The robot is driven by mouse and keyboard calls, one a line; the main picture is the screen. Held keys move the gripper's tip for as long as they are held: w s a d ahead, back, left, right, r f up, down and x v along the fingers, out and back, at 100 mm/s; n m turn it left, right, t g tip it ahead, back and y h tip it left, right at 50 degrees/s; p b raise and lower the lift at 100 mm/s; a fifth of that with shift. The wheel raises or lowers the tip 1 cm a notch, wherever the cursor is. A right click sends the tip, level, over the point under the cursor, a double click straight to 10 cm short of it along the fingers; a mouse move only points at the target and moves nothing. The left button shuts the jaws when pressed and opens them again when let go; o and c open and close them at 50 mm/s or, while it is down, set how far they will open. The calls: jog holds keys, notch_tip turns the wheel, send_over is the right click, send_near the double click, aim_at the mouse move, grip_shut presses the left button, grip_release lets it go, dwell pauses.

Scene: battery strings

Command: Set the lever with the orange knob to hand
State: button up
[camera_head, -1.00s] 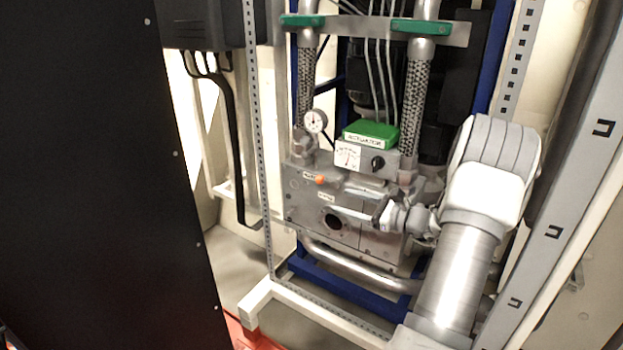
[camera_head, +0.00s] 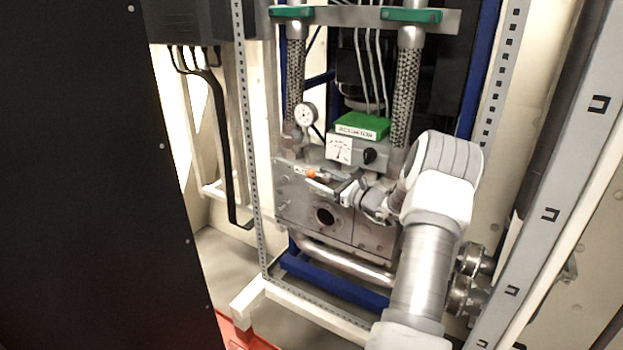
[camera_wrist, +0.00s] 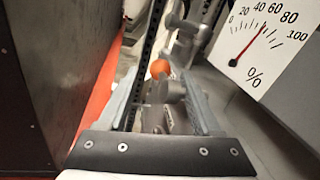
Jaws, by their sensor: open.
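The orange knob (camera_head: 312,174) is on the front of the grey metal valve block, at its upper left. In the wrist view the orange knob (camera_wrist: 160,68) shows between and just beyond the fingers, on a grey metal lever part. My gripper (camera_head: 328,185) is open and close to the knob, coming from the right. In the wrist view my gripper (camera_wrist: 163,95) has one finger on each side of the knob. I cannot tell whether either finger touches it. The small label by the knob is partly hidden and unreadable.
A percent dial (camera_head: 339,148) and black selector knob (camera_head: 369,156) sit just above my gripper, below a green actuator cover (camera_head: 362,125). A round gauge (camera_head: 306,115) is at upper left. A rack post (camera_head: 252,150) and black panel (camera_head: 90,180) stand left.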

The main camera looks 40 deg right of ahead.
aim_at(311, 172)
jog(key=shift+w+a, duration=0.2)
jog(key=shift+w, duration=0.7)
jog(key=shift+w+a, duration=0.15)
jog(key=shift+w, duration=0.7)
jog(key=shift+f, duration=0.1)
grip_shut()
